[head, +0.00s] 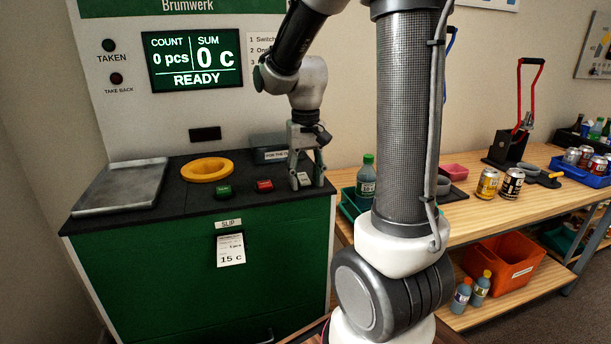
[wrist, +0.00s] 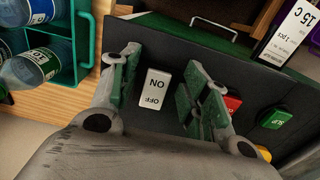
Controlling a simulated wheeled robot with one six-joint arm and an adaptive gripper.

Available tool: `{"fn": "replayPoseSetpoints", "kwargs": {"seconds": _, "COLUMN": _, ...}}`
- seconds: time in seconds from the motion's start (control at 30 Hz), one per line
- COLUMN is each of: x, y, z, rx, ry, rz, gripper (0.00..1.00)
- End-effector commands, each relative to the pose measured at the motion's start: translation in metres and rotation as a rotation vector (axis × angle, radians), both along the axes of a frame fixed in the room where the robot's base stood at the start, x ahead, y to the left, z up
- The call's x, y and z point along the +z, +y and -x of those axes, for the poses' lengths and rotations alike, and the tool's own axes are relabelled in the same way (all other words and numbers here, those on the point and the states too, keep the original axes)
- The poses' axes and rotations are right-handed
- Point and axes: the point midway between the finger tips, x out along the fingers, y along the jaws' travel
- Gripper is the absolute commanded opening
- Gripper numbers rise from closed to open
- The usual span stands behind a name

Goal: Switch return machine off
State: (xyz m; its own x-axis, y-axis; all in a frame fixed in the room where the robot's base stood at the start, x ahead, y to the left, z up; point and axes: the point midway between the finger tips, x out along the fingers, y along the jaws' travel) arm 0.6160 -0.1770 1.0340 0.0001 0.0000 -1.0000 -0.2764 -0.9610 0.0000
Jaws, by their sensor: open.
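The return machine (head: 200,280) has a green front and a dark top. Its lit display (head: 194,61) reads COUNT 0 pcs, SUM 0 c, READY. The white rocker switch (wrist: 154,91), marked ON and OFF, sits on the dark top near its right front corner. It also shows small in the head view (head: 304,179). I cannot tell which side of it is pressed. My gripper (head: 307,183) is open and points down over the switch. In the wrist view, its two fingers (wrist: 160,80) stand either side of the switch, with nothing held between them.
Beside the switch are a red button (head: 264,185) and a green button (head: 223,192). A yellow ring (head: 207,169) and a metal tray (head: 122,185) lie further left. A slip (head: 230,250) reading 15 c hangs in front. A green crate with bottles (wrist: 88,45) stands close by the machine.

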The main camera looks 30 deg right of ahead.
Motion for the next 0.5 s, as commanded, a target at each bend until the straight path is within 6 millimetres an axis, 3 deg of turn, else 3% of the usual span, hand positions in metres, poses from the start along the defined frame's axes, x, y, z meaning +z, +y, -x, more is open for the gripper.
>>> {"fn": "replayPoseSetpoints", "kwargs": {"seconds": 0.13, "x": 0.0001, "y": 0.0000, "z": 0.0000, "rx": 0.000, "ry": 0.000, "rz": 0.000, "gripper": 0.46}}
{"fn": "replayPoseSetpoints", "kwargs": {"seconds": 0.4, "x": 0.0002, "y": 0.0000, "z": 0.0000, "rx": 0.000, "ry": 0.000, "rz": 0.000, "gripper": 0.01}}
{"fn": "replayPoseSetpoints", "kwargs": {"seconds": 0.5, "x": 0.0003, "y": -0.0001, "z": -0.0002, "rx": 0.000, "ry": 0.003, "rz": -0.001, "gripper": 0.01}}
